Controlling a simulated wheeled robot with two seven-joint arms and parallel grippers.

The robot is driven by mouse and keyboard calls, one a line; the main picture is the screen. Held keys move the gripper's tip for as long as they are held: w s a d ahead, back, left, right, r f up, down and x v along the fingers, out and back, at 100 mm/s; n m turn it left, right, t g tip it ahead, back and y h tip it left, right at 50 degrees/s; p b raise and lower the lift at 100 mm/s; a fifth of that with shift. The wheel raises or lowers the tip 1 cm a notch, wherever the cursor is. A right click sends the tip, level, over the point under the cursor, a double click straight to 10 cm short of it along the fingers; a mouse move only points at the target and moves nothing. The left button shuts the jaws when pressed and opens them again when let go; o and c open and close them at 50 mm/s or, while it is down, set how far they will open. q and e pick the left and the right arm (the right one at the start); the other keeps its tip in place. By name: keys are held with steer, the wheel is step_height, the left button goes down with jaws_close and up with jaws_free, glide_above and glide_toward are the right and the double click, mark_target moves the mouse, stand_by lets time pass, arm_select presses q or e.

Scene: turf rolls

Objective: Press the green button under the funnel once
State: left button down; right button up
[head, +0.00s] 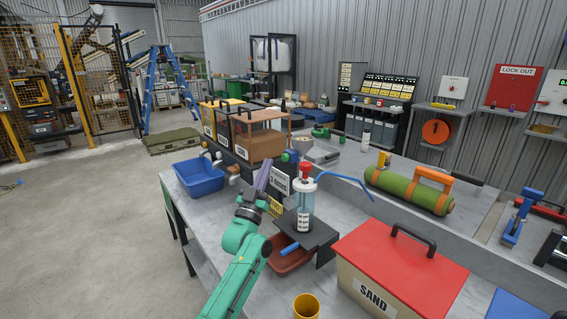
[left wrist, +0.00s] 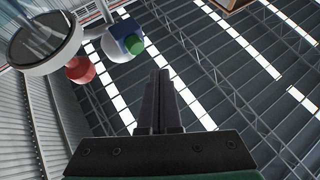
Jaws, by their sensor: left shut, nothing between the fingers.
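In the left wrist view a green button-like cap (left wrist: 134,45) sits on a blue block (left wrist: 124,28) beside a white rounded part, above and left of my fingertips. I cannot tell if the white part is the funnel. In the head view a small green part (head: 291,156) shows just beyond my gripper; I cannot tell if it is the same button. My left gripper (head: 262,178) has its purple fingers pressed together and empty, pointing up over the bench; they also show in the left wrist view (left wrist: 160,78). A visible gap separates them from the green cap in the wrist picture. My right gripper is not in view.
A clear dispenser bottle (head: 305,208) with a red top stands close right of my gripper on a black stand. A blue bin (head: 199,177) lies to the left, hoppers (head: 262,143) behind. A red-lidded sand box (head: 400,265) and yellow cup (head: 306,306) stand in front.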

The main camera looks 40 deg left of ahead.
mark_target(285, 158)
arm_select(q)
steer(key=w, duration=0.2)
steer(key=shift+w+d+f+b, duration=0.1)
steer(key=shift+w+d+b, duration=0.2)
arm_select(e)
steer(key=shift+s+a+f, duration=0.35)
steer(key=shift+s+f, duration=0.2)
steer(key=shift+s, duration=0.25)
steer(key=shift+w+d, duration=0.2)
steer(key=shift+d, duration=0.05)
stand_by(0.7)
arm_select(q)
steer(key=shift+w+d, duration=0.1)
steer(key=shift+w, duration=0.3)
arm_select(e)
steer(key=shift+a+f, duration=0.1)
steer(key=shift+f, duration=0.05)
